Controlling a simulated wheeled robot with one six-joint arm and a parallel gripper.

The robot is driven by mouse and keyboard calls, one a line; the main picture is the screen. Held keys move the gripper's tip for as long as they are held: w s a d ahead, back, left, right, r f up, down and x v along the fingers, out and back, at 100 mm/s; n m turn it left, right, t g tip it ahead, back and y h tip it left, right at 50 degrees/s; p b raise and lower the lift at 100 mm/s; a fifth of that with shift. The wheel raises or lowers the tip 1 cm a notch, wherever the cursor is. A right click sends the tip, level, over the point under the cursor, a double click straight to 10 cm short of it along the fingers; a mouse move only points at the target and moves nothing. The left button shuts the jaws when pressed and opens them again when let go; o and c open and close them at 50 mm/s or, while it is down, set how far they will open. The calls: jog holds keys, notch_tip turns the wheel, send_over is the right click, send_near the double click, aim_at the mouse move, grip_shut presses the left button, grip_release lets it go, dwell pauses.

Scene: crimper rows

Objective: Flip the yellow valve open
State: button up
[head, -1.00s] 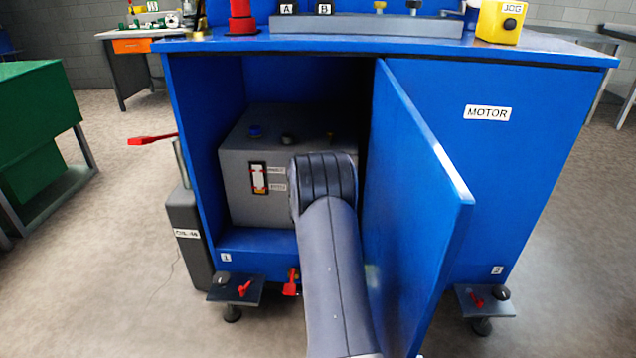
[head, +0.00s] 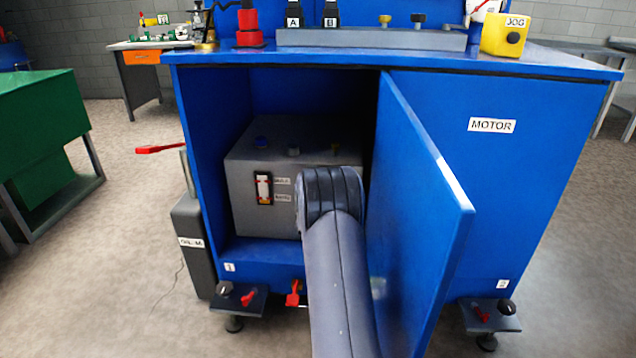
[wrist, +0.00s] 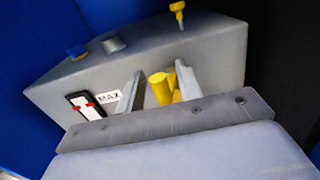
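A yellow valve (wrist: 160,88), a rounded yellow part with more yellow beside it, shows between my fingers in the wrist view. It is at the front of the grey tank (wrist: 225,65) inside the blue cabinet. My gripper (wrist: 160,85) is open, with one finger on each side of the yellow part. I cannot tell whether either finger touches it. In the head view, my arm hides the gripper and the valve. A second yellow piece (wrist: 178,12) stands on the tank's top, at the back.
The open blue door (head: 420,210) stands close to the right of my arm. The tank has a gauge (head: 264,188) on its front and a blue cap (head: 261,141) on top. A red handle (head: 293,294) is below the cabinet floor.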

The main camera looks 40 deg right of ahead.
jog(key=p+v, duration=0.2)
jog(key=v, duration=0.9)
jog(key=shift+c, duration=0.2)
